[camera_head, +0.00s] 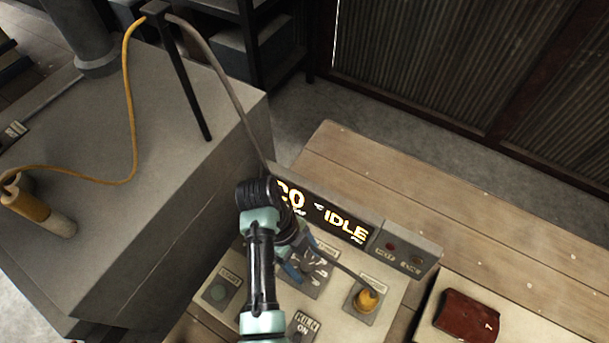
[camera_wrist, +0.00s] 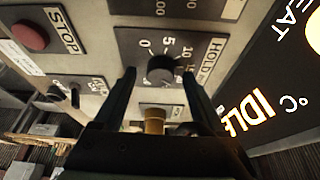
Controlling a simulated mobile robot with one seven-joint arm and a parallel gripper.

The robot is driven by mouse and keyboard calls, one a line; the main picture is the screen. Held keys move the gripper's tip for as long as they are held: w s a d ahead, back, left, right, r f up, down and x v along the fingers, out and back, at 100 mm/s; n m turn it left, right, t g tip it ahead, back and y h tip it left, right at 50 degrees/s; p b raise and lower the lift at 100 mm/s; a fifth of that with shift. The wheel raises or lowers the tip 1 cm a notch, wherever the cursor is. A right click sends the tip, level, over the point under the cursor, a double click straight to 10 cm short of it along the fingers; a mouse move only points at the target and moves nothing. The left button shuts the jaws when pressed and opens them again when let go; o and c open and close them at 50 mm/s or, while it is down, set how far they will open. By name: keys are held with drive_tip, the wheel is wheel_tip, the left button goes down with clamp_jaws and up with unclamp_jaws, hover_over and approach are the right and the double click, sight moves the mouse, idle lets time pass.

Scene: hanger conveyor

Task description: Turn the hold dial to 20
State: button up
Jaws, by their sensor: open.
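The hold dial (camera_wrist: 161,70) is a round black knob on a dark plate marked HOLD, with the numbers 0, 5 and 10 readable around it in the wrist view. Its pointer setting is too small to tell. My gripper (camera_wrist: 158,74) is open, with one black finger on each side of the dial in that view; I cannot tell whether they touch it. In the head view my gripper (camera_head: 304,266) is over the middle of the panel and hides most of the dial and its plate.
The display (camera_head: 345,222) reads IDLE. A red STOP button (camera_wrist: 30,37) shows in the wrist view. A dark red object (camera_head: 467,314) lies at right. A cable (camera_head: 222,80) runs behind my arm.

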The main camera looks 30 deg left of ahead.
drive_tip(key=p+v, duration=0.7)
drive_tip(key=v, duration=0.6)
idle(0.4)
